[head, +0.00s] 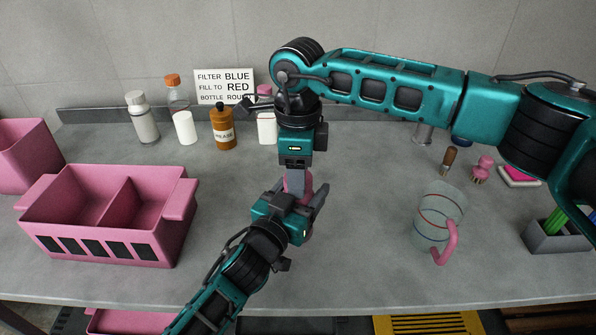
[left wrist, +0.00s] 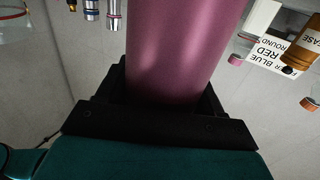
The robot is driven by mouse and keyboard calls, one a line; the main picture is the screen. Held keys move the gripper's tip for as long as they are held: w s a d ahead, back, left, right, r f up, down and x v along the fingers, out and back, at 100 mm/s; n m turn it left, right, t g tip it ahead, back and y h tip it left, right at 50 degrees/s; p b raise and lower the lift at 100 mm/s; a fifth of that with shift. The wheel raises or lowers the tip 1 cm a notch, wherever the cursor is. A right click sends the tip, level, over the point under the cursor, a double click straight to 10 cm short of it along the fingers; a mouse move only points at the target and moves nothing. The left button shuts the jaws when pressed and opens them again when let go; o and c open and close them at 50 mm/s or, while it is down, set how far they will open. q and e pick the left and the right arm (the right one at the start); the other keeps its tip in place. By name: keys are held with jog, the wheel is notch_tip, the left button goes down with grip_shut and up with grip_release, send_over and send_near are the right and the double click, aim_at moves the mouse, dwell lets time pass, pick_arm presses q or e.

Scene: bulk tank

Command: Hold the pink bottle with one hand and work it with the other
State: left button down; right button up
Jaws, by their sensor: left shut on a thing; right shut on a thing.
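The pink bottle (head: 298,184) is upright at the middle of the counter, mostly hidden by my grippers in the head view. In the left wrist view its smooth pink side (left wrist: 185,45) rises between the black jaws. My left gripper (head: 305,199) comes in from the lower left and is shut around the bottle's body. My right gripper (head: 297,170) points straight down from above and is shut on the bottle's top. The jaw tips and the cap are hidden there.
A pink two-compartment bin (head: 105,215) stands left. A clear jug with a pink handle (head: 437,215) stands right. Behind are a brown grease bottle (head: 222,130), white bottles (head: 145,120) and a sign (head: 225,87). A brush (head: 482,170) and a grey holder (head: 555,235) are at right.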

jog(key=n, duration=0.5)
jog(key=shift+n, duration=0.4)
jog(key=n, duration=0.4)
jog(key=shift+r, duration=0.2)
jog(key=shift+r, duration=0.95)
jog(key=shift+r, duration=0.1)
jog(key=shift+r, duration=1.9)
pick_arm(q)
jog(key=shift+c, duration=0.4)
grip_release()
